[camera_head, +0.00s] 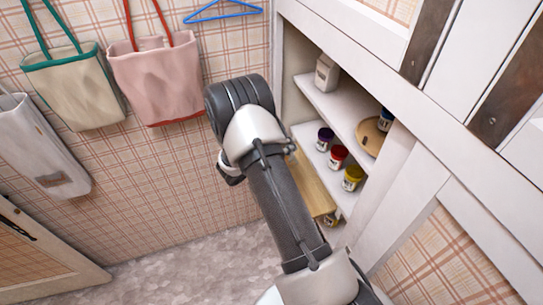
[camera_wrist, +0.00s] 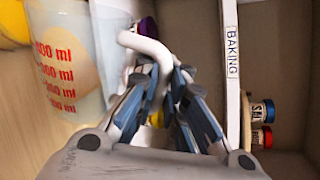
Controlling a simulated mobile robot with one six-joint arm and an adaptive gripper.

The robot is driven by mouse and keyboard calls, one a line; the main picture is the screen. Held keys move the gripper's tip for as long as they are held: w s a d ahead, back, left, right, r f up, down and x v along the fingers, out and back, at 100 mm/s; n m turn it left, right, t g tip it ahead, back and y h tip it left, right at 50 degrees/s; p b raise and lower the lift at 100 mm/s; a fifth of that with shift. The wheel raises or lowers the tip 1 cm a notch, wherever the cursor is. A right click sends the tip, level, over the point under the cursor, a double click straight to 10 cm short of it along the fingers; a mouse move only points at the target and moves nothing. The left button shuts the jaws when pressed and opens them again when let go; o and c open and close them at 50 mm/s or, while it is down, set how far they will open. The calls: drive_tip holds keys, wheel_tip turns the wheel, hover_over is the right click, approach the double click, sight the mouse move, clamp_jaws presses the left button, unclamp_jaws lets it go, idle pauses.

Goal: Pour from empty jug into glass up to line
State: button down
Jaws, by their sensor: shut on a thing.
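In the wrist view, a clear measuring jug (camera_wrist: 88,35) with red ml marks stands at the upper left, cut off by the frame's top. I see no liquid in it that I can make out. Its white handle (camera_wrist: 145,45) curves to the right, between my gripper's (camera_wrist: 163,85) blue-grey fingers. My gripper is shut on this handle. In the head view, my arm hides the gripper and the jug. I cannot make out a glass or its line in either view.
A cabinet with white shelves (camera_head: 345,103) holds jars with purple (camera_head: 325,135), red (camera_head: 338,153) and yellow (camera_head: 352,174) lids. A pale wooden board (camera_head: 312,187) lies beside my arm. A panel labelled BAKING (camera_wrist: 232,60) stands right of my gripper. Bags (camera_head: 158,75) hang at left.

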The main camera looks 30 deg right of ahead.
drive_tip(key=f+b, duration=0.1)
drive_tip(key=s+f+b, duration=0.1)
drive_tip(key=b, duration=0.1)
drive_tip(key=s+f+m+b, duration=0.1)
drive_tip(key=shift+t, duration=0.4)
drive_tip(key=shift+s+r+m+b, duration=0.1)
drive_tip(key=shift+s+m+b, duration=0.15)
drive_tip(key=shift+m+b, duration=0.35)
drive_tip(key=shift+r, duration=0.2)
drive_tip(key=shift+s+d+f+m+t+h+b, duration=0.1)
drive_tip(key=shift+s+f+m+t+h+b, duration=0.4)
drive_tip(key=shift+s+f+m+b, duration=1.3)
drive_tip(key=shift+s+f+m+t+h+b, duration=0.3)
drive_tip(key=shift+s+f+m+t+b, duration=0.5)
drive_tip(key=shift+f+b, duration=1.75)
drive_tip(key=shift+s+d+f+m+t+h+b, duration=0.1)
drive_tip(key=shift+s+f+m+t+h+b, duration=0.3)
drive_tip(key=shift+s+f+m+b, duration=1.45)
